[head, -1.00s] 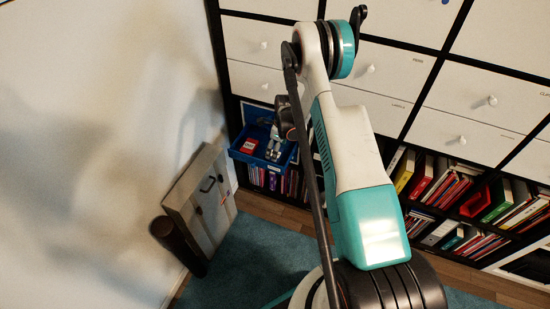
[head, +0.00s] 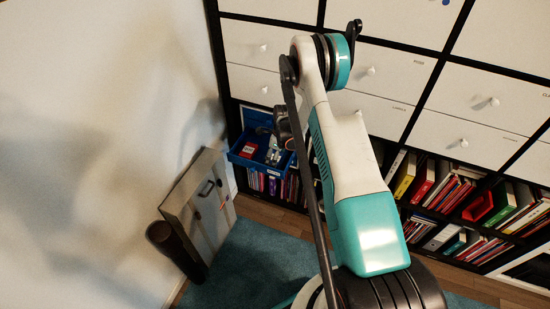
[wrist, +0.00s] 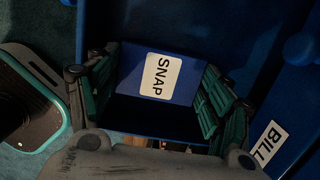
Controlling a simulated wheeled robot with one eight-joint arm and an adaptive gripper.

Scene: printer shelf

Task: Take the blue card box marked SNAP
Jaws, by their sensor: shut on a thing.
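The blue card box (wrist: 135,72) marked SNAP on a white label lies between the finger pads of my gripper (wrist: 160,95) in the wrist view. The gripper is shut on its two sides, and the label faces the camera. In the head view my gripper (head: 272,154) is small, over the right part of a blue tray (head: 240,161) at the shelf. There I cannot make out the SNAP box itself. Whether the box touches the tray floor cannot be told.
A red box (head: 249,149) lies in the tray's left part. White drawers (head: 260,48) rise above, and book shelves (head: 440,185) stand right. A grey case (head: 205,200) and dark cylinder (head: 172,246) are left.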

